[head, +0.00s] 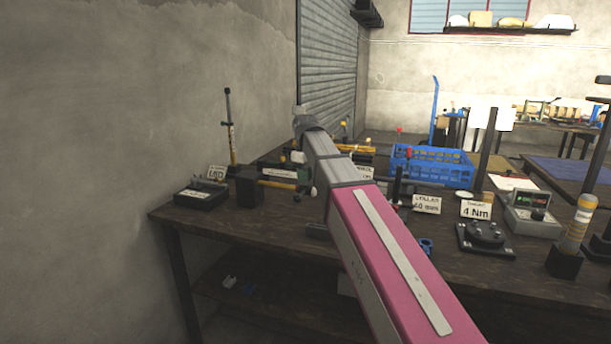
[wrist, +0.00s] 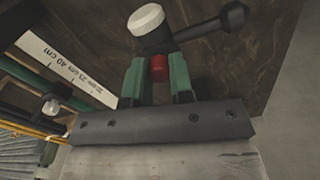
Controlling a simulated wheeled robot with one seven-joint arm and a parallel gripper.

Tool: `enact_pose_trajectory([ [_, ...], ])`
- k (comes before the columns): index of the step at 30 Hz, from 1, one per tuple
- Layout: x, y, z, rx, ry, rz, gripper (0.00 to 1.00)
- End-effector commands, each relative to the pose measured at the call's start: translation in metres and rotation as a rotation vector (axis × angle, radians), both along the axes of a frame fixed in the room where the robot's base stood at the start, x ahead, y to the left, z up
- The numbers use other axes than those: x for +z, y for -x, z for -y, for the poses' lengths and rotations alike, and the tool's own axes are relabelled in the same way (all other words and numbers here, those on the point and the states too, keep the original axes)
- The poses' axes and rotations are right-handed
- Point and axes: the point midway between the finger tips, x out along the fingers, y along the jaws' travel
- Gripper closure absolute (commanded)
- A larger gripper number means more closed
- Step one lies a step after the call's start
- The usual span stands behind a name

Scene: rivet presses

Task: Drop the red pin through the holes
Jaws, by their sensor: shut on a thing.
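In the wrist view my gripper (wrist: 158,78) has its two green fingers closed around a short red piece, the red pin (wrist: 159,68). Only a small part of the pin shows between the fingers. Just beyond the fingertips is a dark fitting with a pale round cap (wrist: 147,18) and a dark side handle ending in a knob (wrist: 234,16). I cannot tell whether the pin touches this fitting. No holes are visible.
The dark bench (head: 290,225) holds a small black box (head: 201,194), a dark block (head: 249,188), a blue crate (head: 432,167), a round black fixture (head: 485,237) and a grey device (head: 532,221). A printed scale (wrist: 65,64) lies at left in the wrist view. A wall stands at left.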

Motion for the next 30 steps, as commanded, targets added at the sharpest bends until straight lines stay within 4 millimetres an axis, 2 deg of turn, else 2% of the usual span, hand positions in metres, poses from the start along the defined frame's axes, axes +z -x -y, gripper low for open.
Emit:
enact_pose_trajectory([
  [12,-0.009,0.0,0.0,0.0,0.0,0.0,1.0],
  [13,-0.009,0.0,0.0,0.0,-0.001,0.001,0.72],
  [15,-0.009,0.0,0.0,0.0,-0.001,0.001,0.49],
  [25,-0.007,0.0,0.0,0.0,0.0,0.0,0.49],
  [30,0.008,-0.001,0.0,0.0,0.0,0.001,0.49],
])
